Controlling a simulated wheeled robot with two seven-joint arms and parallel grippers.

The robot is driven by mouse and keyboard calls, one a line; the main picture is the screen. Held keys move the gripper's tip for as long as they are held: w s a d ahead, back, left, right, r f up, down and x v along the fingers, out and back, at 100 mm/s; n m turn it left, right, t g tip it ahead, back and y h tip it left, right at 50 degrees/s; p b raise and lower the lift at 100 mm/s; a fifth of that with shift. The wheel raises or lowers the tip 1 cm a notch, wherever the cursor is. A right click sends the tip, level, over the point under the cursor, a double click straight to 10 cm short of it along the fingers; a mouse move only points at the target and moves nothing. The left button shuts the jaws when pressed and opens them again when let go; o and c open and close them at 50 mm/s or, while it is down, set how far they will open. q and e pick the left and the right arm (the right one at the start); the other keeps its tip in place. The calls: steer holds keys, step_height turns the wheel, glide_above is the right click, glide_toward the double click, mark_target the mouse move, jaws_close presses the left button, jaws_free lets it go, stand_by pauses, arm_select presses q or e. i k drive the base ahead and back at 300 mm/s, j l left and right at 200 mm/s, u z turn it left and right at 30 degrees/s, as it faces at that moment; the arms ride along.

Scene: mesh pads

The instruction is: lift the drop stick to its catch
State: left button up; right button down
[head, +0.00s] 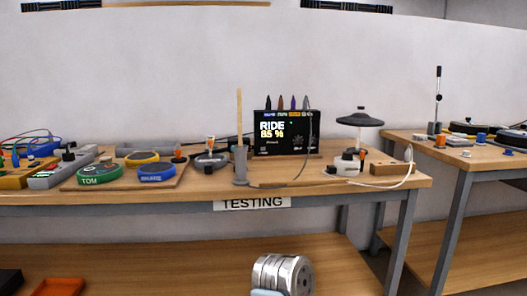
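A pale wooden stick (240,115), which looks like the drop stick, stands nearly upright out of a grey holder (240,166) on the near bench, left of the small display. I cannot make out a catch. Neither of my grippers shows in the head view. A silver rounded link at the bottom centre looks like part of my own arm, well below the bench top.
On the bench (220,197), a black display (287,137) stands right of the stick, with a thin cable in front. Green (97,176) and blue (157,173) round pads lie at left. A black-topped stand (360,121) is at right. A second bench (490,157) stands further right.

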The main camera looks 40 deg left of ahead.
mark_target(210, 143)
steer(key=u, duration=1.85)
steer(key=i+j+z, duration=0.1)
steer(key=j+z, duration=0.2)
steer(key=z, duration=0.2)
